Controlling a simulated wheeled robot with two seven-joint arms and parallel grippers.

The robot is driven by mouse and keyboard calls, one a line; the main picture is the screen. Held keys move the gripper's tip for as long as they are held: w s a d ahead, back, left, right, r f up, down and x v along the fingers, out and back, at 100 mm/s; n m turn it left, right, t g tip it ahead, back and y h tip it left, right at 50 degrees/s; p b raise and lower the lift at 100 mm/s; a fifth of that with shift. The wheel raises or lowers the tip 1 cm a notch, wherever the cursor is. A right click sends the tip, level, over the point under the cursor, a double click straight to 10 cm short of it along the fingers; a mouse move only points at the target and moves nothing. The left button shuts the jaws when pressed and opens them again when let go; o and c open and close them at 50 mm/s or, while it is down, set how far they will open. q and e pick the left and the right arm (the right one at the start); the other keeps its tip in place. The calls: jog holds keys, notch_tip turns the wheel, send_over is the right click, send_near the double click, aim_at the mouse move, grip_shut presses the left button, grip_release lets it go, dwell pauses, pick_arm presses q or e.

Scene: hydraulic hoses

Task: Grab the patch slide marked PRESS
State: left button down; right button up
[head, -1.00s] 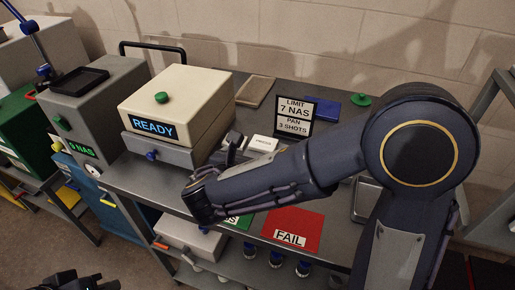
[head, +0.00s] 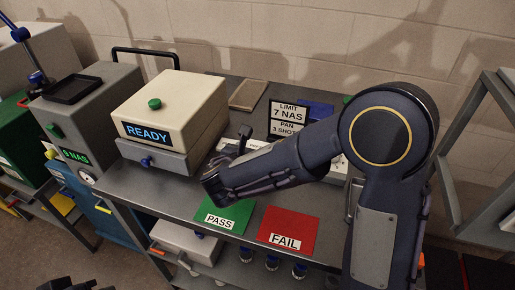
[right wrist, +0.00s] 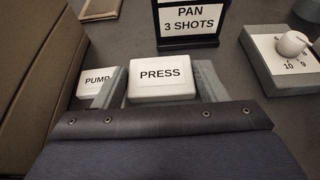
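The white PRESS slide (right wrist: 162,78) stands upright on the bench in the right wrist view, its label facing me. My right gripper (right wrist: 160,85) has its two grey fingers apart, one on each side of the slide. A narrow gap seems to show at the left finger; whether the right finger touches is unclear. In the head view my right gripper (head: 244,140) is at the bench beside the READY machine, and my forearm hides most of the slide. A dark piece of my left gripper (head: 72,284) shows at the bottom left edge; its fingers are not clear.
A white PUMP block (right wrist: 97,80) is just left of the left finger. A LIMIT/PAN sign (right wrist: 187,22) stands behind, and a dial box (right wrist: 284,58) is to the right. The READY machine (head: 172,110) is left of my gripper. PASS (head: 224,215) and FAIL (head: 287,230) mats lie in front.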

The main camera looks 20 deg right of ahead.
jog(key=c, duration=0.5)
